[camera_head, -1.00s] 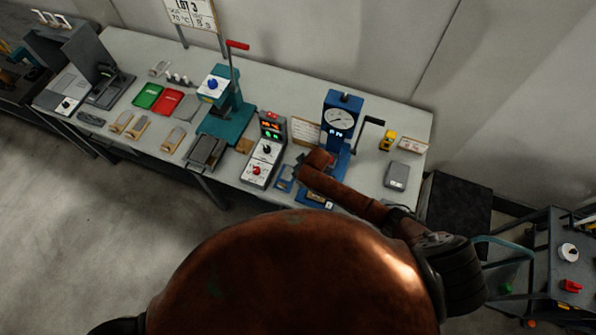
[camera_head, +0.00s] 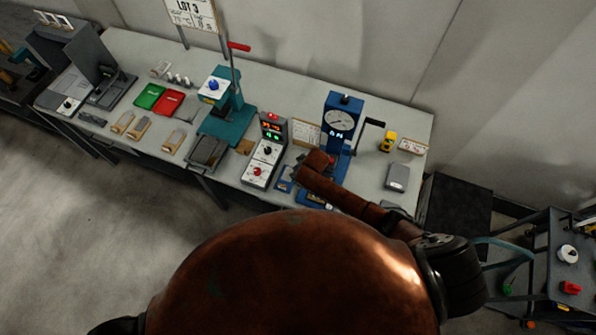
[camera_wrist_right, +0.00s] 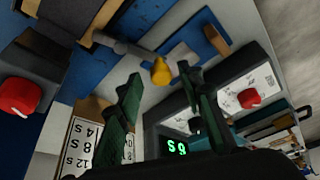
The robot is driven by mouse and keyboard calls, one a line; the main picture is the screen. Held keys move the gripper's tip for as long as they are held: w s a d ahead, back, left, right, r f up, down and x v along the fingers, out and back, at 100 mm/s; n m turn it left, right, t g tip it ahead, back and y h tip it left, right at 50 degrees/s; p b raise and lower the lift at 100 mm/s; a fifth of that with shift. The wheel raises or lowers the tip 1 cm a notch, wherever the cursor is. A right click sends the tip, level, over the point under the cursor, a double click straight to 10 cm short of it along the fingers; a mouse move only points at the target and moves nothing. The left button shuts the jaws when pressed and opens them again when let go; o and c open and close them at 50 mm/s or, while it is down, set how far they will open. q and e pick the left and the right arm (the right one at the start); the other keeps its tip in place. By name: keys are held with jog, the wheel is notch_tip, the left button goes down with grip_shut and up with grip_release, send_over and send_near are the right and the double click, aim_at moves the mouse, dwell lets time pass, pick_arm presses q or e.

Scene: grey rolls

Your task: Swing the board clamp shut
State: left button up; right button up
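The blue gauge stand (camera_head: 339,120) is on the bench, with my right arm's end in front of its base. In the right wrist view a grey bar with a yellow tip (camera_wrist_right: 161,71) reaches over the blue base (camera_wrist_right: 97,68); it looks like the board clamp, but I cannot tell for sure. My right gripper (camera_wrist_right: 160,76) has its two green fingers spread, with the yellow tip showing in the gap beyond them. Nothing is held between the fingers. In the head view the clamp and right fingers are too small or hidden behind my arm. My left gripper is out of view.
A control box with a green display (camera_head: 265,151) stands just left of the gauge stand; its display (camera_wrist_right: 176,147) is close to my right fingers. A red knob (camera_wrist_right: 19,96) is at the left of the wrist view. A crank handle (camera_head: 373,123) sticks out right.

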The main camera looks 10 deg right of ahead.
jog(key=v, duration=1.2)
jog(key=shift+a, duration=0.1)
dwell(0.4)
